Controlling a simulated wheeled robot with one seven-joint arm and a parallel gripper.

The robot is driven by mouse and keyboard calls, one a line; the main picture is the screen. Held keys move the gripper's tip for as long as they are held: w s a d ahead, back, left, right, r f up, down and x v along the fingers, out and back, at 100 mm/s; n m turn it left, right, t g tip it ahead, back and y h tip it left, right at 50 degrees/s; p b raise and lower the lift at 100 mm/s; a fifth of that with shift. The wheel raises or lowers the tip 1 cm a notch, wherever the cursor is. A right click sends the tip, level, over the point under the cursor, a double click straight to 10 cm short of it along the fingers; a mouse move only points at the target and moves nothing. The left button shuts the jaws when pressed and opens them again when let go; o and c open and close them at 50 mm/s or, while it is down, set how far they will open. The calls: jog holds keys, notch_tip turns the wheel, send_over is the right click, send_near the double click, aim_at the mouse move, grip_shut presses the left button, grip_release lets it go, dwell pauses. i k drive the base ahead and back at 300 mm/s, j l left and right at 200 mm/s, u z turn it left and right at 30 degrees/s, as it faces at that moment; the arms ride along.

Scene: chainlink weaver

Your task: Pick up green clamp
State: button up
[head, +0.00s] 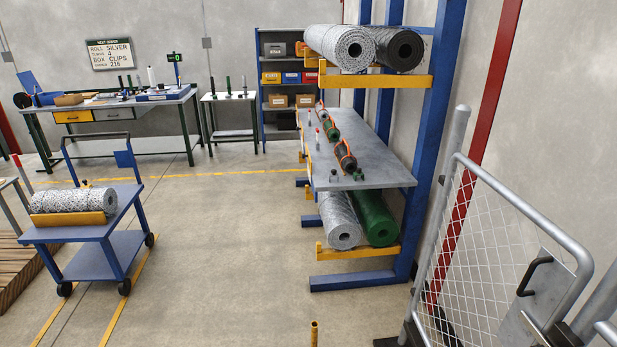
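A small green item (358,174), possibly the green clamp, stands near the front edge of the grey shelf plate (385,179) on the blue rack. It is too small to tell its exact shape. A small dark item (333,175) stands to its left on the same plate. Green upright items (228,86) also show on the small table (233,99) at the back; I cannot tell whether any is a clamp. My gripper is not in view.
The blue rack (436,110) holds mesh rolls above and below the plate. A blue cart (85,226) with a mesh roll stands left. A chainlink gate (475,240) is at right. A yellow post (314,333) rises at the bottom. The middle floor is clear.

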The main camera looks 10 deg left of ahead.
aim_at(360, 172)
jog(key=u, duration=0.3)
jog(key=i+j, duration=0.15)
jog(key=j, duration=0.2)
jog(key=i+j, duration=0.15)
jog(key=j, duration=0.2)
jog(key=i+j+z, duration=0.1)
jog(key=i+j, duration=0.25)
jog(key=j, duration=0.3)
jog(key=i+j, duration=0.15)
jog(key=j, duration=0.2)
jog(key=i+j+z, duration=0.1)
jog(key=i+j, duration=0.65)
jog(key=j, duration=0.15)
jog(key=i+j+z, duration=0.15)
jog(key=i+j, duration=0.6)
jog(key=j, duration=0.25)
jog(key=i+l+z, duration=0.1)
jog(key=i, duration=0.7)
jog(key=i+l+z, duration=0.1)
jog(key=i, duration=0.7)
